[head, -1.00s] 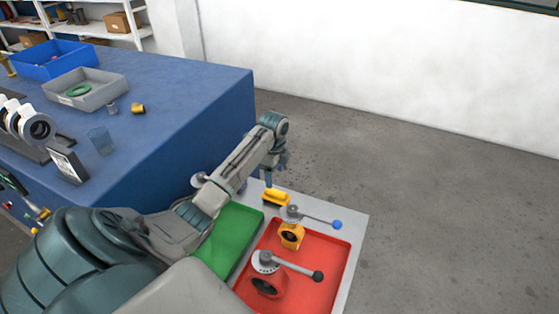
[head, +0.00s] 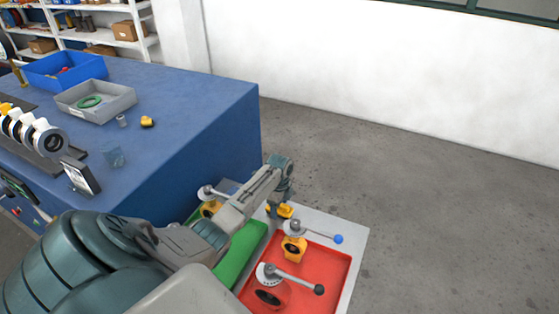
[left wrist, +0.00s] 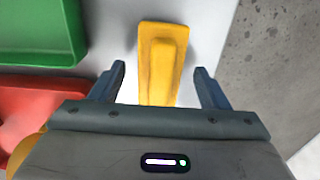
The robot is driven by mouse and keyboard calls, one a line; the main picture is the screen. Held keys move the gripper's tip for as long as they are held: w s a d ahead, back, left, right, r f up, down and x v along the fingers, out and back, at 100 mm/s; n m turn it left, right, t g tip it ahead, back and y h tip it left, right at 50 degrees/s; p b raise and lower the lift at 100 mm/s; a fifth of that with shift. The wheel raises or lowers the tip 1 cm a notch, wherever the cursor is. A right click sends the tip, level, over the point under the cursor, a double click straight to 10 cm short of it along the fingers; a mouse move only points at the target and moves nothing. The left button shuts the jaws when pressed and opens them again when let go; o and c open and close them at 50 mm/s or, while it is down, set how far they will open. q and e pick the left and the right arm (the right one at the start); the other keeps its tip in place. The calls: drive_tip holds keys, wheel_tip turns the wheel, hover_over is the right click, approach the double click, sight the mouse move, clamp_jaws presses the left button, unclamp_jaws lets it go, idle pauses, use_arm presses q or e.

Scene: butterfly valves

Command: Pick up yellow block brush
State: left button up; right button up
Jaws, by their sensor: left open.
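The yellow block brush (head: 284,210) lies on the light grey table top beyond the red tray, partly hidden by my left gripper in the head view. In the left wrist view the brush (left wrist: 160,62) lies lengthwise between the two fingers. My left gripper (left wrist: 158,85) is open, with a finger on either side of the brush and gaps to both. In the head view the left gripper (head: 279,203) points down at the brush. My right gripper is not in view.
The red tray (head: 336,262) holds a yellow valve (head: 293,247) and a red valve (head: 267,297) with lever handles. A green tray (head: 240,250) lies left of it. A blue workbench (head: 215,110) stands behind. Floor is clear at right.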

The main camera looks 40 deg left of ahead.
use_arm(q)
drive_tip(key=c, duration=1.1)
wheel_tip(320, 180, up, 9)
drive_tip(key=b, duration=0.3)
drive_tip(key=shift+r, duration=0.5)
drive_tip(key=o, duration=0.3)
drive_tip(key=shift+c, duration=0.8)
drive_tip(key=shift+f, duration=0.1)
